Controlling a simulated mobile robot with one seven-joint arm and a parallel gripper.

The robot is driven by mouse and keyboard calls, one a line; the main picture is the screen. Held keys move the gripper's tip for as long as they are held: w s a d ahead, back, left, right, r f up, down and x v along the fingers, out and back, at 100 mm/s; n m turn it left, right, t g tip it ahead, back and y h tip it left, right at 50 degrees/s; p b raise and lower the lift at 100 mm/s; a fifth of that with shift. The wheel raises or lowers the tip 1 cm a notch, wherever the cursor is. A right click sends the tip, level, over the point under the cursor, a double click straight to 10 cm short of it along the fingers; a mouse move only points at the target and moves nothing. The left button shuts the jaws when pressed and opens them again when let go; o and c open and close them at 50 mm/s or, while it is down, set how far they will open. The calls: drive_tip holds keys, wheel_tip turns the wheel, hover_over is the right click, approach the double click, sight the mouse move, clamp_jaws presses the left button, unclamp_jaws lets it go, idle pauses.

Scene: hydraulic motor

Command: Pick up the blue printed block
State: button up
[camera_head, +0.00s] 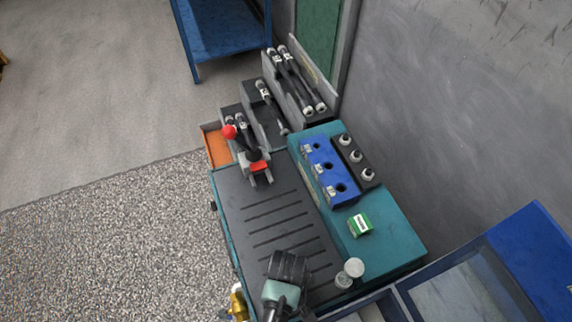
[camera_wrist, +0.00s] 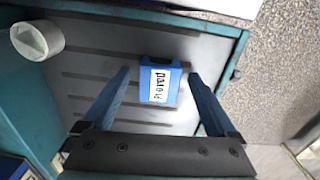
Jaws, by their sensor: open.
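The blue printed block (camera_wrist: 160,82) has a white label with dark lettering. In the wrist view it lies on the dark slotted worktop (camera_wrist: 100,58). My gripper (camera_wrist: 159,75) is open, with one finger on each side of the block in that view. Gaps show between the block and both fingers. I cannot tell how far the fingertips are above the worktop. In the head view I cannot make out the blue printed block; a dark and grey-green part (camera_head: 286,272) covers the near part of the worktop.
A green printed block (camera_head: 360,225) sits on the teal ledge right of the worktop. White-topped cylinders (camera_head: 354,268) stand nearby. A blue holder with holes (camera_head: 330,172), a red-knobbed lever (camera_head: 229,131) and grey racks stand farther back. The middle of the slotted worktop (camera_head: 262,205) is clear.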

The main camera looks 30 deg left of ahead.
drive_tip(key=shift+f, duration=0.25)
drive_tip(key=c, duration=1.4)
